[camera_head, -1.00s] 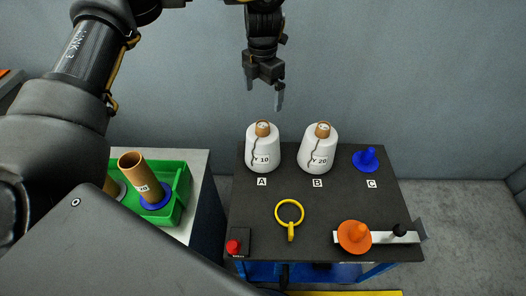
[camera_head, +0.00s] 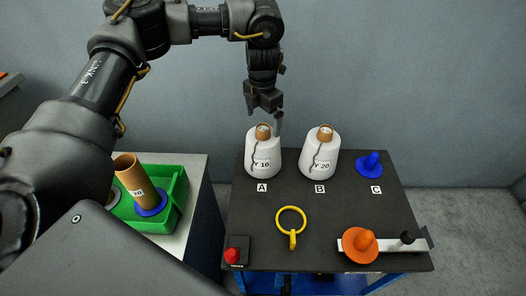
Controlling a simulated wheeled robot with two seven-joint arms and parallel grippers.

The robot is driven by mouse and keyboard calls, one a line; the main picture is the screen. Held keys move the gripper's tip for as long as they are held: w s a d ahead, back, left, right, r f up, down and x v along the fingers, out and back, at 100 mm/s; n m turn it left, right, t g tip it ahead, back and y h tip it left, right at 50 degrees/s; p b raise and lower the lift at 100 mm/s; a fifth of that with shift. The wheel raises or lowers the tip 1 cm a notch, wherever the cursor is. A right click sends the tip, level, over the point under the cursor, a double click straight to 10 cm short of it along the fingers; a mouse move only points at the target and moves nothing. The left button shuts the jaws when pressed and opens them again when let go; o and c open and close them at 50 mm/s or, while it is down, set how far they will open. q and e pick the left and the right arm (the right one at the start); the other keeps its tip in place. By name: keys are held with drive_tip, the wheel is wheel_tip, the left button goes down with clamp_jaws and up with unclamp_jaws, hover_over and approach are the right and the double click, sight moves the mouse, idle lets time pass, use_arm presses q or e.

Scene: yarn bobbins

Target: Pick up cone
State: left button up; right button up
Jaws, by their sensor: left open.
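A white yarn cone marked Y 10 (camera_head: 263,157) stands upright on the dark table (camera_head: 240,215) behind label A. A second white cone marked Y 20 (camera_head: 319,157) stands to its right behind label B. Both have brown tube tops. My left gripper (camera_head: 264,120) is open and empty, pointing down at the top of the Y 10 cone. One finger shows to the right of the cone's tip. Whether the fingers touch the cone cannot be told. My right gripper is not in view.
A blue peg base (camera_head: 370,165) at label C is bare.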

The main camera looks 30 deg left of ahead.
sight(263, 127)
use_arm(q)
drive_tip(key=f, duration=0.4)
drive_tip(key=shift+w+f+b, duration=0.15)
drive_tip(key=shift+w+b, duration=0.05)
drive_tip(key=shift+b, duration=0.15)
drive_tip(key=shift+f, duration=0.45)
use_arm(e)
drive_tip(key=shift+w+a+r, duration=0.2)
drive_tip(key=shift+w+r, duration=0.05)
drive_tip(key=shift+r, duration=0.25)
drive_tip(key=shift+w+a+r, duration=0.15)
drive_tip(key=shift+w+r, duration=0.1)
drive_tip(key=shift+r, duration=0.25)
use_arm(q)
drive_tip(key=c, duration=1.5)
drive_tip(key=shift+r, duration=0.55)
drive_tip(key=shift+c, duration=0.2)
wheel_tip(263, 127, up, 9)
drive_tip(key=shift+p, duration=0.8)
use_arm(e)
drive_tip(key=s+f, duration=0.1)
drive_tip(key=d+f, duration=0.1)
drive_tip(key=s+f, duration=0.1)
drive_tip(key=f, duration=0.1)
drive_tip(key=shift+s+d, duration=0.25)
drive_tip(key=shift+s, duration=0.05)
